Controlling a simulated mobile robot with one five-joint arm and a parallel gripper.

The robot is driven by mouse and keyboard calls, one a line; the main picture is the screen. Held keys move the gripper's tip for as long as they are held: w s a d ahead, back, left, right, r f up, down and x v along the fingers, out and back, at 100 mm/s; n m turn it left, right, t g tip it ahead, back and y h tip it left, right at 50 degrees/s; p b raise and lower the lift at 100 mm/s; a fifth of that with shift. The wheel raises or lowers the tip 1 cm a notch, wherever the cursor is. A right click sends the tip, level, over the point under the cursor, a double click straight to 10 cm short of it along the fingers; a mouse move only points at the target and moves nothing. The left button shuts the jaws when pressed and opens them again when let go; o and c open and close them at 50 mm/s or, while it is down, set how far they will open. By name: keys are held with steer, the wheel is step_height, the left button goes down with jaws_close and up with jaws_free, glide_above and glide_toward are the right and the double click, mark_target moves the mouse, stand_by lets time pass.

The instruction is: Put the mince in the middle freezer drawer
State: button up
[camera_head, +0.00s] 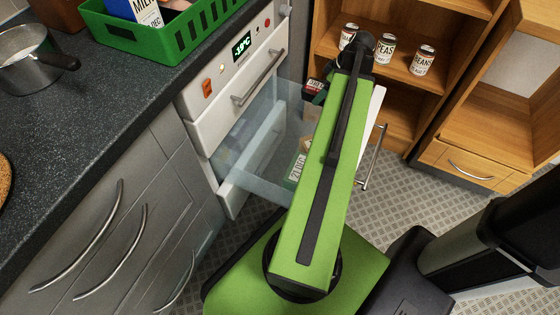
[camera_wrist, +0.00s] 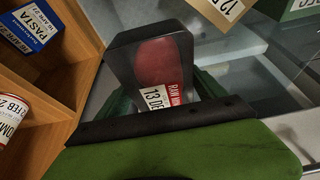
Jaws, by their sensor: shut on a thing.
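The mince (camera_wrist: 160,62) is a dark tray with red meat and a label reading "RAW MIN" and "13 DE"; it fills the middle of the wrist view. My gripper (camera_wrist: 165,108) is shut on it, with green fingers at its sides. In the head view the mince (camera_head: 315,85) shows as a small dark pack beyond my arm, above the open freezer drawer. This drawer (camera_head: 240,170) has clear walls and is pulled out below the white control panel. My arm hides part of the drawer and its front.
Labelled packs lie in the drawer, one (camera_head: 298,168) beside my arm. A closed white front with a handle (camera_head: 258,78) is above. Wooden shelves with several cans (camera_head: 385,50) stand behind. The counter (camera_head: 110,95) at left holds a green crate (camera_head: 180,45) and a pot (camera_head: 30,70).

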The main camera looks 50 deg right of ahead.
steer(key=shift+s+d+f+b, duration=0.1)
steer(key=shift+f+b, duration=0.2)
steer(key=shift+f, duration=0.4)
steer(key=shift+s+d+f+b, duration=0.1)
steer(key=shift+f+b, duration=0.15)
steer(key=shift+f, duration=0.45)
steer(key=f+b, duration=1.1)
steer(key=shift+w+a, duration=0.1)
steer(key=shift+w, duration=0.1)
steer(key=o, duration=1.8)
steer(key=shift+r, duration=0.15)
steer(key=p+v, duration=1.2)
steer(key=shift+w+r, duration=0.15)
steer(key=shift+r, duration=0.2)
steer(key=shift+s+r, duration=0.2)
steer(key=shift+f, duration=0.1)
